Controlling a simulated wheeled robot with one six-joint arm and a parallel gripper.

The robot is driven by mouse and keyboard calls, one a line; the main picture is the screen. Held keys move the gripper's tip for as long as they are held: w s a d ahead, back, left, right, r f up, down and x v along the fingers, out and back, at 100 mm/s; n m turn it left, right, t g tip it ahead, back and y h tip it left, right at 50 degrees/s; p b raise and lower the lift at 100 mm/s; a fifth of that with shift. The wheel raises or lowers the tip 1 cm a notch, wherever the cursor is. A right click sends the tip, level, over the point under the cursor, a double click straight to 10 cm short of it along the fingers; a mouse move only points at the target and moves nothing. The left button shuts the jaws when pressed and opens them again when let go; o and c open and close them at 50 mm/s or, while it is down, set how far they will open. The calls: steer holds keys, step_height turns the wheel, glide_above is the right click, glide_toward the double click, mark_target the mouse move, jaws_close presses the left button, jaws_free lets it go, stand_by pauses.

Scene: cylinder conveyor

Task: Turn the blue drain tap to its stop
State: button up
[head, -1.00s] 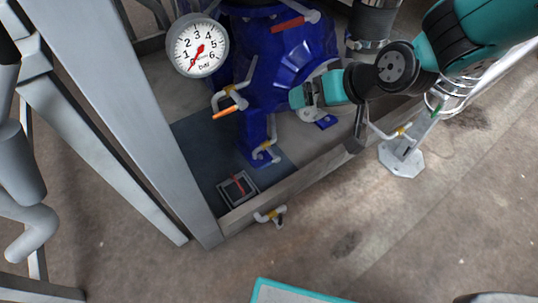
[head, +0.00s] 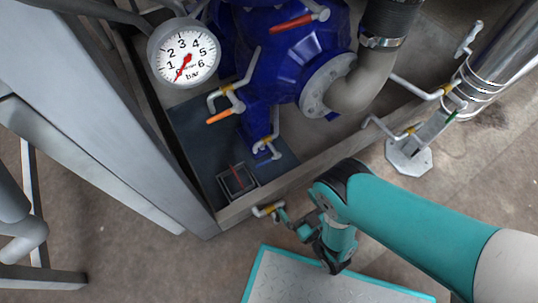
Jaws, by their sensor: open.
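A small tap with a blue handle (head: 270,157) sits on a thin pipe low on the blue pump housing, above the dark base plate, in the head view. A brass-and-white tap (head: 265,210) sticks out of the front of the frame rail; its handle colour is hard to make out. My gripper (head: 284,215) is at the right side of this rail tap, with its open fingers beside it. I cannot tell whether they touch it. My gripper is below and apart from the blue-handled tap. The handle of the rail tap is partly hidden by my gripper.
A pressure gauge (head: 184,53), an orange-handled tap (head: 221,116) and a red-handled tap (head: 291,22) are at the pump. A grey pipe elbow (head: 352,90) and a green-handled tap (head: 450,117) are to the right. A teal-edged panel (head: 300,283) lies below my gripper.

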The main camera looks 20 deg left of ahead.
mark_target(268, 160)
steer(key=b+x, duration=0.1)
steer(key=b, duration=0.3)
steer(key=b+x, duration=0.2)
steer(key=b, duration=0.2)
steer(key=f+b+x, duration=0.1)
steer(key=b+x, duration=0.1)
steer(key=b, duration=0.2)
steer(key=shift+w+a, duration=0.1)
steer(key=shift+a, duration=0.05)
steer(key=shift+b, duration=0.9)
steer(key=b+x, duration=0.1)
steer(key=x, duration=0.3)
steer(key=b+x, duration=0.2)
steer(key=x, duration=0.2)
steer(key=r+b+x, duration=0.1)
steer(key=b+x, duration=0.1)
steer(key=x, duration=0.1)
steer(key=shift+w+a, duration=0.25)
steer(key=shift+a, duration=0.05)
